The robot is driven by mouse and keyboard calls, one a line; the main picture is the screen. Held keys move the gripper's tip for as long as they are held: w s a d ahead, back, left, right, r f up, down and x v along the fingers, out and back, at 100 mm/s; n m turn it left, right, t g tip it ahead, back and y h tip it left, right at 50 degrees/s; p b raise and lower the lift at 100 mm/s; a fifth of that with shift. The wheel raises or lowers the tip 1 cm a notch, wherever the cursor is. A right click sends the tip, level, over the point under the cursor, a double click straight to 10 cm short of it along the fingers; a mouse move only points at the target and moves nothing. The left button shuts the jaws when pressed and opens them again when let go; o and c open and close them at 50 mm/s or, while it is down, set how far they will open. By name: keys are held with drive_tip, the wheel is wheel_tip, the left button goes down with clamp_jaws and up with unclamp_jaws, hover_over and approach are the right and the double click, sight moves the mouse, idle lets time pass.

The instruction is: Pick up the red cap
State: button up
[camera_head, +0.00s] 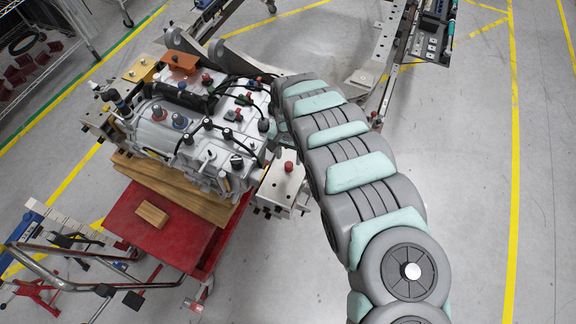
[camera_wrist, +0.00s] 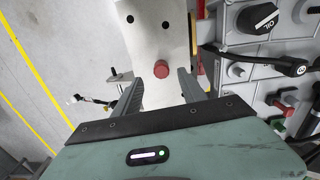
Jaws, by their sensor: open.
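The red cap (camera_wrist: 161,69) is a small round cap on a pale metal bracket (camera_wrist: 158,30) in the wrist view. It appears upright on the bracket beside the engine-like assembly in the head view (camera_head: 289,166). My gripper (camera_wrist: 160,84) is open, with one finger on each side of the cap's line in the wrist view. The cap appears centred between the fingers, near their tips. Whether either finger touches it, and the height gap, I cannot tell. In the head view my arm hides the gripper.
The grey assembly (camera_head: 200,140) crowds the bracket, with a black OIL cap (camera_wrist: 257,18) and black lever (camera_wrist: 290,66) right of my fingers. A red cart (camera_head: 170,235) stands below. Open floor (camera_wrist: 60,40) lies left in the wrist view.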

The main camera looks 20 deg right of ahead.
sight(289, 165)
drive_tip(key=shift+w+a+f, duration=0.1)
drive_tip(key=shift+f, duration=3.05)
drive_tip(key=shift+c, duration=0.2)
clamp_jaws()
